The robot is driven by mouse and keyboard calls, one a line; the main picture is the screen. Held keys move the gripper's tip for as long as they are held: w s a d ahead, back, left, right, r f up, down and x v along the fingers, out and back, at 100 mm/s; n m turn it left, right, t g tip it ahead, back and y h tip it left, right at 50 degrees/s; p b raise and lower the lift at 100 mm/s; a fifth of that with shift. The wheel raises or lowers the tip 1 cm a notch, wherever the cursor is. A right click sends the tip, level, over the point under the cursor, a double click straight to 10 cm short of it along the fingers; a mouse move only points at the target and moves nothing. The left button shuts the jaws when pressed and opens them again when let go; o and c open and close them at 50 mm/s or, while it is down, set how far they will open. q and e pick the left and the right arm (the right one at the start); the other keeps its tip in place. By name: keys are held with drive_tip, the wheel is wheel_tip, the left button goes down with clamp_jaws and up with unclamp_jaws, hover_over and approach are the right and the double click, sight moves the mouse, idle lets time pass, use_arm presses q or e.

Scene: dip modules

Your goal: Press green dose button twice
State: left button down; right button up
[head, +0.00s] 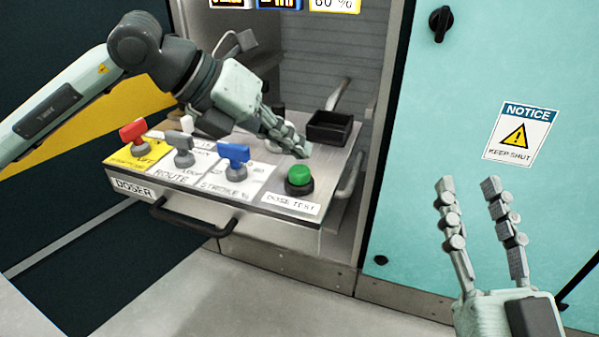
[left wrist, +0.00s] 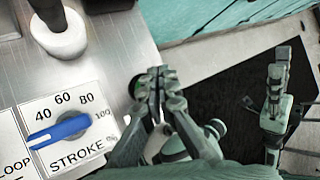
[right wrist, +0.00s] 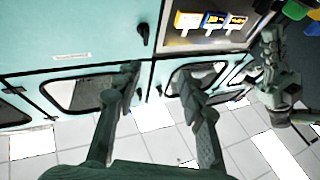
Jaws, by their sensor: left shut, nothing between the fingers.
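The green dose button (head: 299,176) sits in a dark round base at the right front corner of the doser panel, above the "DOSE TEST" label (head: 291,203). My left gripper (head: 303,150) is shut and empty, its tips just above and behind the button in the head view. In the left wrist view the shut fingers (left wrist: 160,75) cover most of the button, and only a sliver of green (left wrist: 134,88) shows beside them. Whether the tips touch it cannot be told. My right gripper (head: 468,185) is open and empty in front of the teal door, well right of the panel.
Red (head: 133,130), grey (head: 180,142) and blue (head: 233,153) knobs stand left of the button. A black tray (head: 329,128) lies behind it. The drawer handle (head: 190,220) juts out in front. A teal door (head: 460,110) with a notice is at right.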

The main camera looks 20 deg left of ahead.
sight(294, 170)
use_arm(q)
drive_tip(key=shift+f, duration=0.25)
use_arm(e)
drive_tip(key=shift+s+r+t, duration=0.4)
drive_tip(key=shift+s+r, duration=0.05)
drive_tip(key=shift+r, duration=0.3)
drive_tip(key=shift+f, duration=0.1)
idle(0.6)
use_arm(q)
drive_tip(key=shift+f+b, duration=0.45)
drive_tip(key=shift+b, duration=0.15)
use_arm(e)
drive_tip(key=shift+f, duration=0.45)
use_arm(q)
drive_tip(key=shift+f+b, duration=0.6)
drive_tip(key=shift+f, duration=0.05)
use_arm(e)
drive_tip(key=shift+f, duration=0.6)
use_arm(q)
drive_tip(key=shift+r, duration=0.1)
use_arm(e)
drive_tip(key=shift+r, duration=0.1)
use_arm(q)
drive_tip(key=shift+r+p, duration=0.75)
drive_tip(key=shift+r, duration=0.25)
use_arm(e)
drive_tip(key=shift+r, duration=0.65)
